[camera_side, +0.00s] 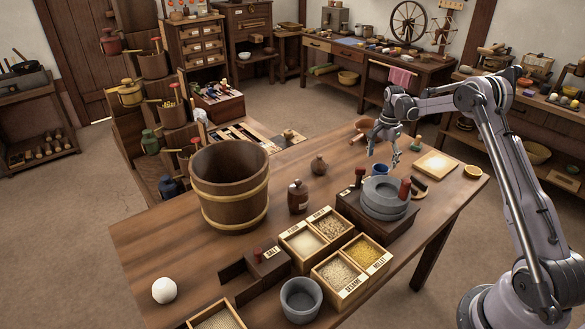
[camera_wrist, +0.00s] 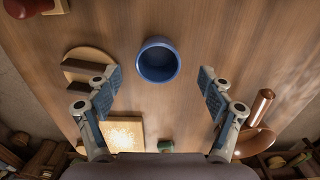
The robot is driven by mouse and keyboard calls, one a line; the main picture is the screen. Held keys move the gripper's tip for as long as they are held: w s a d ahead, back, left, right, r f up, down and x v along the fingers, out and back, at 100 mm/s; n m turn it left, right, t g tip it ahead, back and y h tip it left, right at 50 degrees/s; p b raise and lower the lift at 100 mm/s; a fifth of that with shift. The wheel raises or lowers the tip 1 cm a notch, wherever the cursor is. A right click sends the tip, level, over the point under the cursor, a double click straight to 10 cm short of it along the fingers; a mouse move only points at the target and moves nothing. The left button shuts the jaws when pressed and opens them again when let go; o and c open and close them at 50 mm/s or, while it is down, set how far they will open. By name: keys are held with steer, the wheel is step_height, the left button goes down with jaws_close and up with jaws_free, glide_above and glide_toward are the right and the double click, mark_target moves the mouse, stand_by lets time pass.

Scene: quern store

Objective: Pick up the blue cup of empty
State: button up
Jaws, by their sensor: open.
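The blue cup (camera_wrist: 158,62) stands in the upper middle of the wrist view, and I look down into its round, empty-looking opening. My gripper (camera_wrist: 160,78) is open, one finger at each side of the picture, with the cup seen between and just beyond the fingertips. The fingers do not appear to touch it. In the side view my gripper (camera_side: 384,157) hangs above the far right part of the table, behind the grey quern.
On the table (camera_side: 160,245) are the grey quern (camera_side: 383,203), a wooden bucket (camera_side: 229,180), grain boxes (camera_side: 349,286), a grey bowl (camera_side: 301,300) and a white ball (camera_side: 164,290). Near the cup lie a round wooden piece (camera_wrist: 88,66), a pale board (camera_wrist: 124,132) and a wooden-handled tool (camera_wrist: 262,103).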

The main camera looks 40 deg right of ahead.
mark_target(380, 171)
steer(key=shift+s+d+f, duration=0.1)
steer(key=shift+d+f, duration=0.05)
steer(key=shift+f, duration=1.3)
steer(key=shift+s+d+f, duration=0.1)
steer(key=shift+f, duration=1.35)
steer(key=c, duration=1.3)
